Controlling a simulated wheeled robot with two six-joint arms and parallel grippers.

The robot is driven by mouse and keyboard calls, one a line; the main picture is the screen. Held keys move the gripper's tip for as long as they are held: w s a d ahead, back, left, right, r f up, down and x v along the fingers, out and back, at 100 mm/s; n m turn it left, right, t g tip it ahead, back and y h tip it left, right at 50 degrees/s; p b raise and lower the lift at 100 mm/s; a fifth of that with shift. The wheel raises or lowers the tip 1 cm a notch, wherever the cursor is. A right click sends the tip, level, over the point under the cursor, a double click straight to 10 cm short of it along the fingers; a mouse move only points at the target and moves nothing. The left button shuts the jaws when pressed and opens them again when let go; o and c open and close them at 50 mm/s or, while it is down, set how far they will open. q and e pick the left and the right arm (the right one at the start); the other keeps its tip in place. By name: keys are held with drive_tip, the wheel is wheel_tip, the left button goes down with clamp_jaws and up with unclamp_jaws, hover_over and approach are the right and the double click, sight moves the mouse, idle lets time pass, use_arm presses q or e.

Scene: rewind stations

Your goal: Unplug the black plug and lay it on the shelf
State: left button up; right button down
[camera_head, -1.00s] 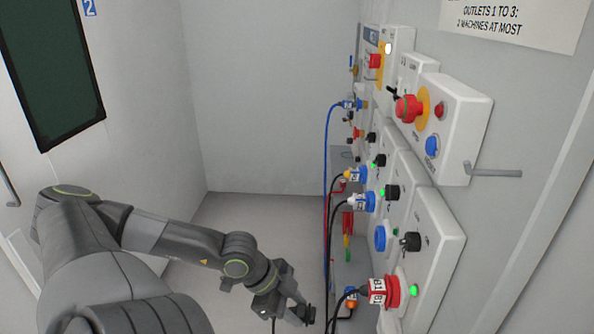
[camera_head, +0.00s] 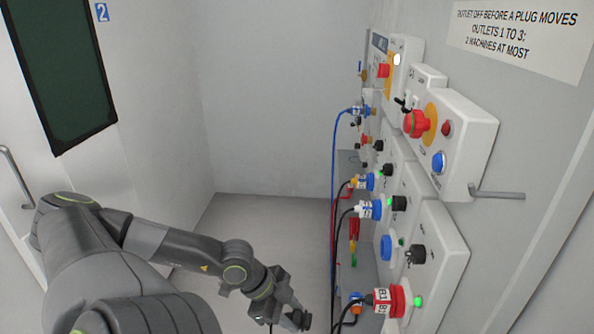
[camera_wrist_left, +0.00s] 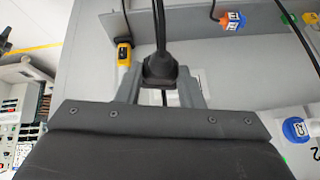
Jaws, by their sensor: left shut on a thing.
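My left gripper (camera_head: 299,319) is low in the head view, left of the wall panel and apart from it. In the left wrist view its fingers (camera_wrist_left: 160,85) are shut on the black plug (camera_wrist_left: 160,70). A black cable (camera_wrist_left: 160,25) runs from the plug toward the top of that picture. The plug is clear of any outlet there. In the head view only a small dark part shows at the fingertips. I cannot tell for sure which surface is the shelf. My right gripper is not in view.
The panel carries outlets with a red plug (camera_head: 382,300), a blue-white plug (camera_head: 369,209) and a yellow-blue plug (camera_head: 363,182). A red stop button (camera_head: 416,123) and a metal hook (camera_head: 497,194) stick out. Cables hang beside the panel. The floor (camera_head: 250,225) behind is clear.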

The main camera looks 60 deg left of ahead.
use_arm(q)
drive_tip(key=shift+s+a+p, duration=1.35)
drive_tip(key=shift+s+p, duration=0.3)
drive_tip(key=shift+p, duration=0.1)
